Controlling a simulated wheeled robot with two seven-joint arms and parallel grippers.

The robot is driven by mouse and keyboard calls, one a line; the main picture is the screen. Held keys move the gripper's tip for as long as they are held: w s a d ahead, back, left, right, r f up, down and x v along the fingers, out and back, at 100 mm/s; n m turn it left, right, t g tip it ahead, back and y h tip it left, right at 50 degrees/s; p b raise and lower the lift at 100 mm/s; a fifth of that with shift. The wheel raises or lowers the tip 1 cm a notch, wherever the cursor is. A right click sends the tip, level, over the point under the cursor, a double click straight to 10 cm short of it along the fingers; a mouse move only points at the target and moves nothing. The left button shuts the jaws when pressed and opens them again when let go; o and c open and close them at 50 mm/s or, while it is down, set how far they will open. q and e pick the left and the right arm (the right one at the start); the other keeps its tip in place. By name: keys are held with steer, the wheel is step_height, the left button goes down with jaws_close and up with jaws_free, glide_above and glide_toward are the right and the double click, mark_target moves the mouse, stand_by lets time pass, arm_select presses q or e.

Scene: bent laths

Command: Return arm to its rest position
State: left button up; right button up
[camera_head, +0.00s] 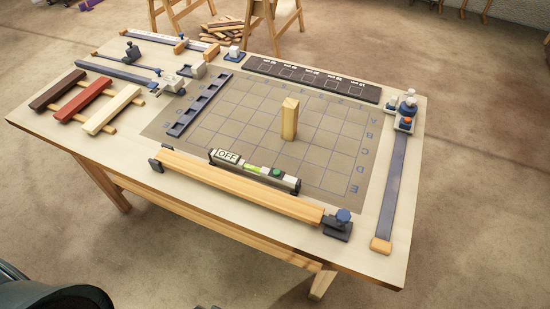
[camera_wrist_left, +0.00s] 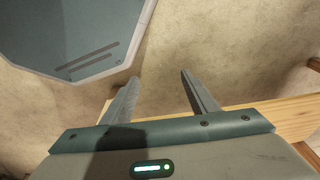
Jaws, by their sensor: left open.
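In the left wrist view my left gripper (camera_wrist_left: 160,77) is open. Its two fingers are well apart with nothing between them, over bare floor. A wooden edge or beam (camera_wrist_left: 285,118) shows behind and to the right of the fingers. In the head view neither gripper shows; a dark rounded part of my own body is at the lower left corner. On the workbench (camera_head: 405,262), a pale wooden block (camera_head: 289,119) stands upright on the gridded mat (camera_head: 215,125).
A long lath (camera_head: 240,187) lies along the near edge, with a level-like device (camera_head: 254,171) reading OFF beside it. Red, brown and pale boards (camera_head: 83,101) lie at left. Bar clamps (camera_head: 393,180) lie at the right and back left. Floor in front is clear.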

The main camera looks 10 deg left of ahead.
arm_select(q)
steer(key=s+a+f+b, duration=0.1)
steer(key=s+f+b, duration=0.1)
steer(key=s+f, duration=0.5)
steer(key=s+a+f+g+b, duration=0.1)
steer(key=s+f+b, duration=0.1)
steer(key=s+f, duration=0.6)
steer(key=shift+a+f, duration=0.4)
steer(key=shift+f, duration=0.6)
